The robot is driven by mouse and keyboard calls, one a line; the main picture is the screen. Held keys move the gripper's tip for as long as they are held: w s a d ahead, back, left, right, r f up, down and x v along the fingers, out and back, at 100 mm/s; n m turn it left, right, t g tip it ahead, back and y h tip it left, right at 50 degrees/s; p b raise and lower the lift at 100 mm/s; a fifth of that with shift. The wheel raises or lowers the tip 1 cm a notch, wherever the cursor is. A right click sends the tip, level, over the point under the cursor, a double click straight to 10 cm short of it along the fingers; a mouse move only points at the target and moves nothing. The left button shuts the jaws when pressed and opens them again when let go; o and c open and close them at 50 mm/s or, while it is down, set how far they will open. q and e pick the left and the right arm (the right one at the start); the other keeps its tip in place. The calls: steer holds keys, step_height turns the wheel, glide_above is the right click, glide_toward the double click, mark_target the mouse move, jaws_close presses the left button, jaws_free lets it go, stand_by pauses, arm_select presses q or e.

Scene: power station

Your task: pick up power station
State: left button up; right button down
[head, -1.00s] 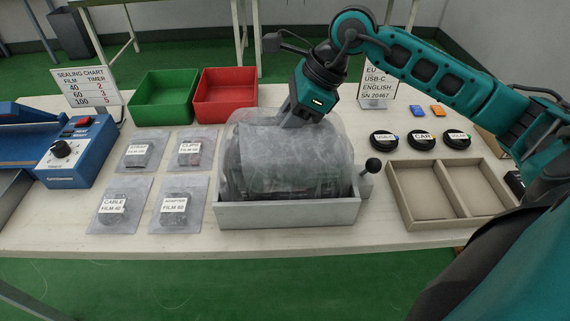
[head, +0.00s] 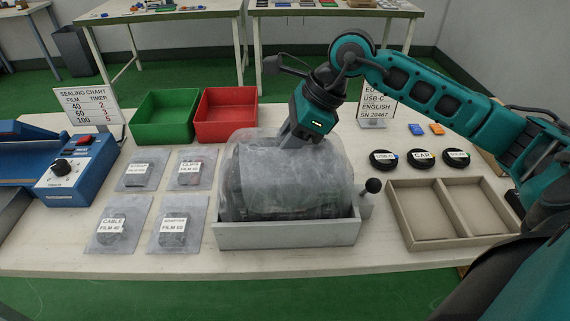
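The power station (head: 285,180) is a bulky grey object under cloudy clear film. It sits in a shallow grey tray (head: 285,236) at the middle of the bench. My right gripper (head: 291,142) reaches down from the upper right to the top of the power station. Its fingertips are at the film, and I cannot make out whether they are closed on anything. My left gripper is not in view.
A black-knobbed lever (head: 372,188) stands at the tray's right. An empty two-part cardboard box (head: 432,240) is further right, with black discs behind it. Green (head: 165,117) and red (head: 229,115) bins stand behind, labelled film pouches left, a blue sealer (head: 75,172) far left.

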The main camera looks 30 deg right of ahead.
steer(key=shift+w+r, duration=0.1)
steer(key=shift+r, duration=0.3)
